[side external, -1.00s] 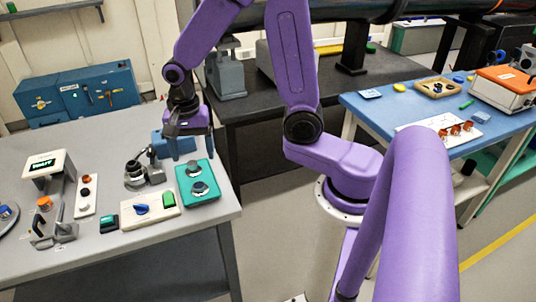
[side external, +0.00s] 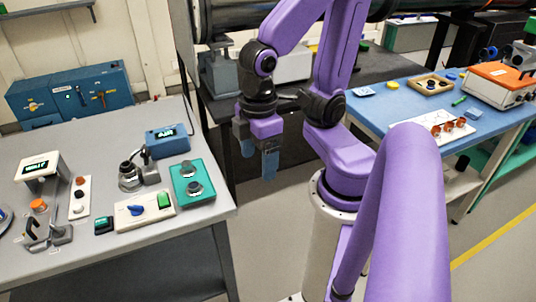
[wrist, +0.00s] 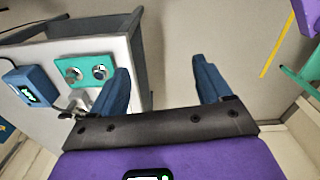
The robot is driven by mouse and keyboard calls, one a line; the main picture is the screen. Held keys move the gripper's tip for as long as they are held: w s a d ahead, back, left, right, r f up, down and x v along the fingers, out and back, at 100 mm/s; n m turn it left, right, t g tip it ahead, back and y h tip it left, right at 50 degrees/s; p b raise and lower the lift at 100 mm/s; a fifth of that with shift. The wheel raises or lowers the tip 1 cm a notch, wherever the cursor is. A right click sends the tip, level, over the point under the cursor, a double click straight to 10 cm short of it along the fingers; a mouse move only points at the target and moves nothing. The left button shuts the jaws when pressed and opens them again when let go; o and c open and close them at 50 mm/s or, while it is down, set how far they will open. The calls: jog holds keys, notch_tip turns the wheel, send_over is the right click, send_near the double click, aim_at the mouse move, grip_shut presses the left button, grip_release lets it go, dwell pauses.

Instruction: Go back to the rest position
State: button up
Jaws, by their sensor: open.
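My gripper (side external: 258,162) hangs past the right edge of the grey table (side external: 205,228) in the side view, over the gap above the floor. Its blue fingers point down. In the wrist view my gripper (wrist: 165,82) shows two blue fingers spread wide with only floor between them. It is open, empty and touches nothing.
The grey table holds a teal panel with two knobs (side external: 187,200), a blue display box (side external: 167,141), a white switch panel (side external: 146,209) and a grey clamp fixture (side external: 131,178). A dark bench (side external: 290,102) stands behind. A blue table (side external: 400,103) with parts is at right.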

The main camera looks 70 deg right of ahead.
jog(key=shift+s+d+r+n, duration=0.1)
jog(key=shift+s+d+n, duration=0.05)
jog(key=shift+s+n, duration=0.35)
jog(key=shift+s+d+r+n, duration=0.1)
jog(key=shift+s+n, duration=0.4)
dwell(0.7)
